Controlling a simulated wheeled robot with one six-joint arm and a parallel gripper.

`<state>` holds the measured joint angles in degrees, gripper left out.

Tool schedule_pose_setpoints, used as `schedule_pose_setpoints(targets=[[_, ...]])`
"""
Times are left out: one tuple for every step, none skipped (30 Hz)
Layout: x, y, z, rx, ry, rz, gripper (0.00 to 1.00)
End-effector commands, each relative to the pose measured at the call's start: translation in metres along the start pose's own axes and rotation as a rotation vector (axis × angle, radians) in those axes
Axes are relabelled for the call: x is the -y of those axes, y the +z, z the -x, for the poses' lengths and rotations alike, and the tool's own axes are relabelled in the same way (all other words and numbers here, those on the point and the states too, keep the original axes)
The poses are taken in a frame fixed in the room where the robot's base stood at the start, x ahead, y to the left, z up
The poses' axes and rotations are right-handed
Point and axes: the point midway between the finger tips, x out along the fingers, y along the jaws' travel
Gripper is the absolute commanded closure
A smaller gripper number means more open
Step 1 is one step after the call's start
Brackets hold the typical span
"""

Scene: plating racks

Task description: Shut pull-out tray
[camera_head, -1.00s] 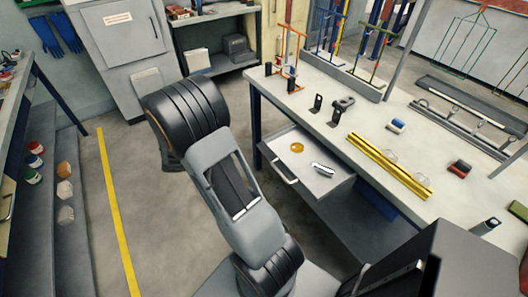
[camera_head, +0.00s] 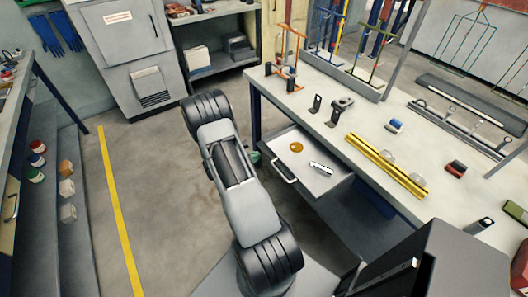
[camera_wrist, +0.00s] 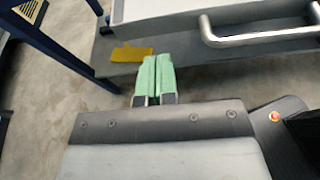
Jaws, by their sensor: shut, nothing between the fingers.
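The pull-out tray (camera_head: 314,182) stands open under the workbench top. A round amber item and a small silver tool lie in it. Its front bar handle (camera_head: 284,170) faces my arm. In the wrist view, the tray's handle (camera_wrist: 262,38) is at the upper right, with part of the tray behind it. My gripper (camera_wrist: 157,60) shows two green fingers, shut together and empty, to the left of the handle and apart from it. In the head view, a bit of green at the gripper (camera_head: 254,158) shows beside the tray's left side; my arm hides the rest.
The workbench (camera_head: 410,135) carries a yellow rail (camera_head: 385,165), small blocks and hanging racks. A dark blue bench leg (camera_head: 255,115) stands left of the tray. A yellow cloth-like piece (camera_wrist: 131,53) lies on the lower shelf. Floor to the left is free.

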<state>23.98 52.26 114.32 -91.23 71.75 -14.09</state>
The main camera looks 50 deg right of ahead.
Motion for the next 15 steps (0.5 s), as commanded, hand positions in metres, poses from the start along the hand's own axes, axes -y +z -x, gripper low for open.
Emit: schedule_pose_setpoints(targets=[[0.001,0.001,-0.009,0.000,-0.003,0.000,1.00],[0.001,0.003,-0.013,0.000,-0.004,-0.001,1.00],[0.001,0.005,-0.018,0.000,-0.003,-0.001,1.00],[0.001,0.006,-0.022,0.000,-0.003,-0.001,1.00],[0.001,0.007,-0.025,0.000,-0.004,-0.001,1.00],[0.001,0.008,-0.029,0.000,-0.002,0.000,1.00],[0.001,0.009,-0.032,0.000,-0.002,0.000,1.00],[0.001,0.010,-0.034,0.000,-0.003,-0.001,1.00],[0.000,0.011,-0.037,0.000,-0.002,-0.001,1.00],[0.000,0.011,-0.039,0.000,-0.001,-0.001,1.00],[0.000,0.011,-0.040,0.000,0.000,-0.001,1.00],[0.000,0.012,-0.042,0.000,0.000,-0.001,1.00],[0.000,0.012,-0.043,0.000,-0.001,-0.001,1.00],[0.000,0.012,-0.044,-0.001,-0.001,-0.001,1.00],[0.000,0.012,-0.045,-0.001,-0.001,-0.001,1.00]])
